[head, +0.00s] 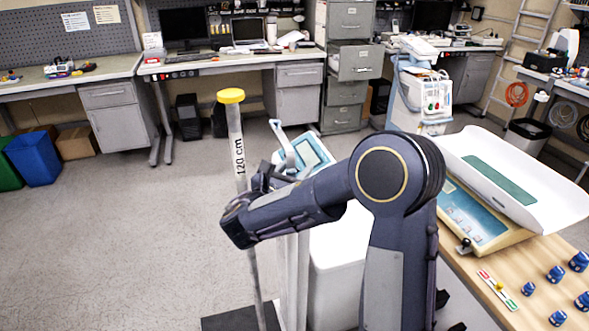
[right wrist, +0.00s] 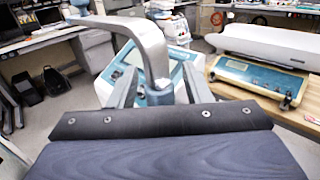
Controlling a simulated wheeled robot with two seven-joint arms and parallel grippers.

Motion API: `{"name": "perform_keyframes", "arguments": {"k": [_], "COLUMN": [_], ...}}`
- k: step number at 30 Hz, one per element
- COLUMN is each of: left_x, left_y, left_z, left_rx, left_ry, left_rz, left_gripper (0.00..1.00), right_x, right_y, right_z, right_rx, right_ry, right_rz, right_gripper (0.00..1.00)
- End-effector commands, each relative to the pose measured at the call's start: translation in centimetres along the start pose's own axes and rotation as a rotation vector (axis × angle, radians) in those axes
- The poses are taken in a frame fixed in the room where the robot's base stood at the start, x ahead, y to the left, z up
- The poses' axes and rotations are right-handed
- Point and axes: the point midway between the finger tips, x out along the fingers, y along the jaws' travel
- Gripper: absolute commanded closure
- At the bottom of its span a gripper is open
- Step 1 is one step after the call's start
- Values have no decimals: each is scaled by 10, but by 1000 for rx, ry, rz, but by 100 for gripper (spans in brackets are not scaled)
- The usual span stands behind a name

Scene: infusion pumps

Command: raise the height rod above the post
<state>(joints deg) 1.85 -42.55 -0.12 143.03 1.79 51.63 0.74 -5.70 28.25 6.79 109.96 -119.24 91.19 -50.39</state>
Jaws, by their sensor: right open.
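The height rod (head: 284,146) is a grey metal bar with a bent top, upright in front of a teal-framed display (head: 314,151). In the right wrist view the rod (right wrist: 153,55) comes down between the two fingers, and its bent top reaches left. My right gripper (head: 277,174) is open, with one finger on either side of the rod in the wrist view (right wrist: 160,92). I cannot tell whether either finger touches it. The pale post (head: 293,272) stands below, partly hidden by my right arm. My left gripper is not in view.
A pole marked 120 cm (head: 239,155) with a yellow cap (head: 231,96) stands close left of my right gripper, on a dark base. A baby scale (head: 495,185) and several blue weights stand on the wooden table (head: 470,268) at right.

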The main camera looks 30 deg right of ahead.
Motion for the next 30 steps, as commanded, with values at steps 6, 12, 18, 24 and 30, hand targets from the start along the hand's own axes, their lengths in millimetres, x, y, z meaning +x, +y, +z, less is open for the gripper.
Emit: {"name": "perform_keyframes", "arguments": {"k": [6, 12, 18, 24, 30], "left_x": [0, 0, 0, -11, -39], "left_y": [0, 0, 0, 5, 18], "left_z": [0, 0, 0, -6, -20], "left_rx": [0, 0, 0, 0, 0], "left_ry": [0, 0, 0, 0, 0], "left_rz": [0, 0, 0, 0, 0], "left_gripper": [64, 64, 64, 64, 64], "right_x": [0, 0, 0, 0, -1], "right_y": [0, 0, 0, 0, 0], "right_z": [0, 0, 1, 20, 71], "right_rx": [0, 0, 1, 2, 4], "right_ry": [0, 0, 0, -2, -4], "right_rz": [0, 0, 0, -1, 0], "right_gripper": [77, 100, 100, 100, 100]}}
